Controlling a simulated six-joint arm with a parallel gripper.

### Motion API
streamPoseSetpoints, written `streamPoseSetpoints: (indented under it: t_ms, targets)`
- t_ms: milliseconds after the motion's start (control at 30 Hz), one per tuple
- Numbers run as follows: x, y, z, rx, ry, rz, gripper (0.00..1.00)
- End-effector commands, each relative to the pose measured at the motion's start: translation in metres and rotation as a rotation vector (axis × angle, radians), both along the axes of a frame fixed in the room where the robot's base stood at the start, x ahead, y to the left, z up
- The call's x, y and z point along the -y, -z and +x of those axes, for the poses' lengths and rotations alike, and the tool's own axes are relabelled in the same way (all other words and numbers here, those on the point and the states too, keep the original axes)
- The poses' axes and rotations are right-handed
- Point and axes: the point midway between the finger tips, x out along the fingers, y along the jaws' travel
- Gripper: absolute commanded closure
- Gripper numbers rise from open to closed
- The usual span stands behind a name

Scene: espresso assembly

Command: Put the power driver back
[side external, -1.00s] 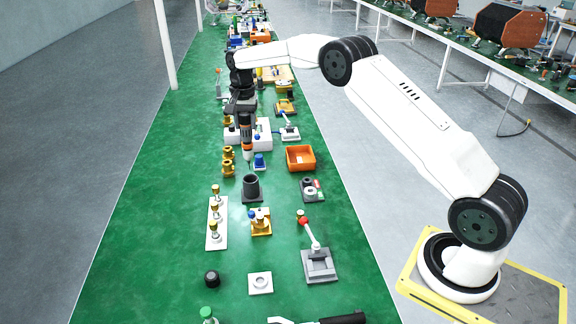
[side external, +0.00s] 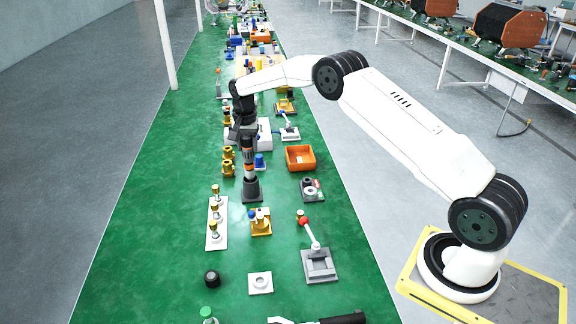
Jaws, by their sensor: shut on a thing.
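The power driver (side external: 249,158) is a slim dark tool with an orange band, held upright. My gripper (side external: 246,134) is shut on its upper part. Its lower end is at the dark holder (side external: 252,190), a cup-shaped stand on the green table. The tip appears to be inside the holder's mouth, and the holder hides it. I cannot tell whether it is fully seated.
An orange bin (side external: 300,157) stands to the right. Brass parts (side external: 228,162) stand close on the left, and a small blue part (side external: 260,160) stands close on the right. A white strip with brass pieces (side external: 216,236) lies to the front left. Bare green table (side external: 145,240) lies further left.

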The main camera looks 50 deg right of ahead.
Motion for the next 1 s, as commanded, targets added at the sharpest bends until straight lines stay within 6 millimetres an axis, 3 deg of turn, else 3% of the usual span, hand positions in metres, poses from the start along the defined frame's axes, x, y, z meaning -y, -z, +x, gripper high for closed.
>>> streamPoseSetpoints:
  t_ms: [233, 667, 700, 800, 1000]
  targets:
    - [0.000, 0.023, 0.000, 0.001, 0.000, 0.000, 1.00]
    - [0.000, 0.027, 0.000, 0.001, 0.000, -0.001, 1.00]
    - [0.000, 0.029, 0.000, -0.001, 0.000, 0.000, 0.47]
    - [0.000, 0.028, 0.000, -0.001, 0.000, 0.000, 0.15]
    - [0.000, 0.028, 0.000, -0.001, 0.000, 0.000, 0.15]
